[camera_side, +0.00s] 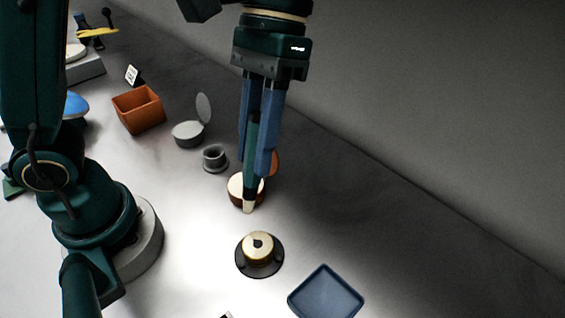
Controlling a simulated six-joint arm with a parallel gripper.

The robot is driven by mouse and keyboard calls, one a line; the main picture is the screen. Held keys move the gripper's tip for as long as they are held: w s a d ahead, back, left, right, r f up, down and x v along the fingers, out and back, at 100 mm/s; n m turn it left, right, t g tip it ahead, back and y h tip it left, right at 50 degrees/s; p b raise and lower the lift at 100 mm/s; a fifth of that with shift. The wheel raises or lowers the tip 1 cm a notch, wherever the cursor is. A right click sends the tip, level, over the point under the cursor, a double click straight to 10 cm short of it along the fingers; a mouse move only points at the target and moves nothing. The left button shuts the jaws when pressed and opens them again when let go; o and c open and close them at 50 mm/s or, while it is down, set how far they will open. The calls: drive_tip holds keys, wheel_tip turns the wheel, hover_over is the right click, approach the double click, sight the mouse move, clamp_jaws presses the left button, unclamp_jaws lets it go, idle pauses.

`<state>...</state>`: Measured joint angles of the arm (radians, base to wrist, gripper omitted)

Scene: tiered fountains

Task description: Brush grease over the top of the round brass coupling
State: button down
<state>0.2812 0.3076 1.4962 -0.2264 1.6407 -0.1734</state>
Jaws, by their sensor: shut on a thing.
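The round brass coupling (258,246) stands on a dark round base on the light work surface, with a small dark spot in the middle of its top. My gripper (257,160) points down, its blue fingers shut on a brush (251,150) with a teal handle and pale bristles. The bristle tip hangs above and slightly left of the coupling in the picture, apart from it. Behind the brush is a round brown pot (236,188) with pale contents and a reddish lid, partly hidden by the brush and fingers. I cannot tell whether the bristles carry grease.
A blue square tray (326,293) lies right of the coupling. Behind stand a small grey cup (214,158), a grey tin with a raised lid (188,133) and an orange box (138,110). The surface right of the coupling and behind the tray is clear, with a grey wall beyond.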

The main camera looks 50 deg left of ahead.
drive_tip(key=shift+w+d+r+m+t, duration=0.15)
drive_tip(key=shift+w+r+m+t, duration=0.15)
drive_tip(key=shift+t, duration=0.1)
drive_tip(key=shift+s+d+f+y, duration=0.1)
drive_tip(key=shift+s+f+y, duration=0.1)
drive_tip(key=shift+s+y, duration=0.1)
drive_tip(key=shift+s+d+f+t+y, duration=0.2)
drive_tip(key=shift+s+d+t+y, duration=0.3)
drive_tip(key=shift+y, duration=0.1)
drive_tip(key=s+d+f+t+y, duration=0.2)
drive_tip(key=d+f+y, duration=0.1)
drive_tip(key=f, duration=0.3)
drive_tip(key=shift+s+d+y, duration=0.3)
drive_tip(key=shift+d+y, duration=0.1)
drive_tip(key=shift+d, duration=0.15)
drive_tip(key=shift+f, duration=0.8)
drive_tip(key=shift+w+d, duration=0.1)
